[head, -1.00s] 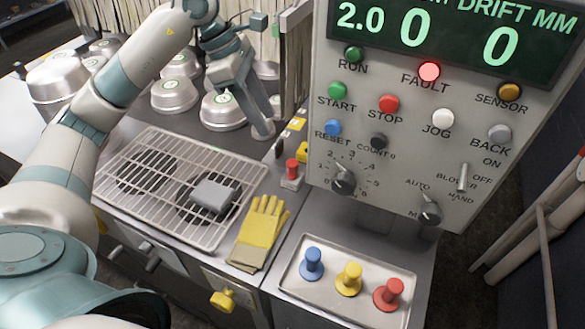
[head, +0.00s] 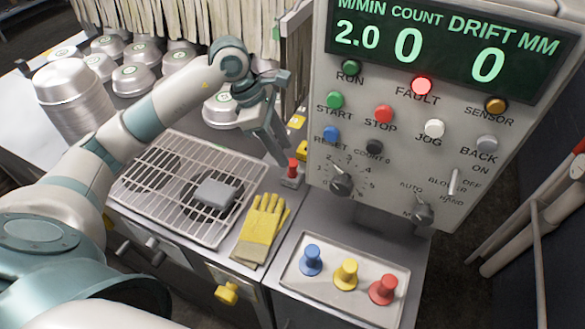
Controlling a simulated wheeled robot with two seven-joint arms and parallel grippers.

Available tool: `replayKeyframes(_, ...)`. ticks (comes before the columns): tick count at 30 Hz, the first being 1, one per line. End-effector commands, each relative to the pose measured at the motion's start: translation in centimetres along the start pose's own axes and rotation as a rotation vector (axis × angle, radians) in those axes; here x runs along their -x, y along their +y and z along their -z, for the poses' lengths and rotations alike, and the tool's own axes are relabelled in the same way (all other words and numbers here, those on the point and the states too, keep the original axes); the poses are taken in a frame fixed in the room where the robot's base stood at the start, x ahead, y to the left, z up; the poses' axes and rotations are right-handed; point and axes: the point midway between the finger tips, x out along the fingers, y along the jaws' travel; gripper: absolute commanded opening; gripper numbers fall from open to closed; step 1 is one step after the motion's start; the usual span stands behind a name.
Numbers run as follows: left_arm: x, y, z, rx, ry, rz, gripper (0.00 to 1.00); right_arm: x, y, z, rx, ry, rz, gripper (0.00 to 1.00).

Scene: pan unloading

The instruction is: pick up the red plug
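A red plug (head: 383,290), peg-shaped with a wide base, stands upright at the right end of a shallow grey tray (head: 326,291). A yellow plug (head: 346,274) and a blue plug (head: 311,259) stand to its left. My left gripper (head: 282,160) points down near a small red-topped piece (head: 293,168) on a grey base, behind the glove. It is well behind and left of the red plug. Its fingers appear edge-on and overlap, so their opening is unclear. My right gripper is out of view.
A control panel (head: 440,120) with a lit red fault lamp rises behind the tray. A wire rack (head: 150,205) with a grey block (head: 216,194), yellow gloves (head: 262,228) and stacked metal pans (head: 75,95) lie left. The space above the tray is clear.

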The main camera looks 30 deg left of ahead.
Motion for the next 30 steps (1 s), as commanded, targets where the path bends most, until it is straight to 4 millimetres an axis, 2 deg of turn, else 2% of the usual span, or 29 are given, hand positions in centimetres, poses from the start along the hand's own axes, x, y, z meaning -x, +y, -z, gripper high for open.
replayKeyframes(8, -0.9, 0.0, -0.1, 0.002, 0.000, 0.003, 0.39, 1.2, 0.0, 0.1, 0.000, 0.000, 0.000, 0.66)
replayKeyframes(14, -2.8, 0.1, 0.0, 0.002, 0.000, 0.004, 0.39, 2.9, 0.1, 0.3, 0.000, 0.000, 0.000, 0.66)
replayKeyframes(19, -4.7, 0.2, 0.1, 0.001, 0.000, 0.001, 0.39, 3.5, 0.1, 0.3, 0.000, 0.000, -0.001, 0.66)
replayKeyframes(30, -5.2, 0.2, 0.2, 0.000, 0.000, -0.001, 0.39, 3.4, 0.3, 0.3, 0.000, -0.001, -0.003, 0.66)
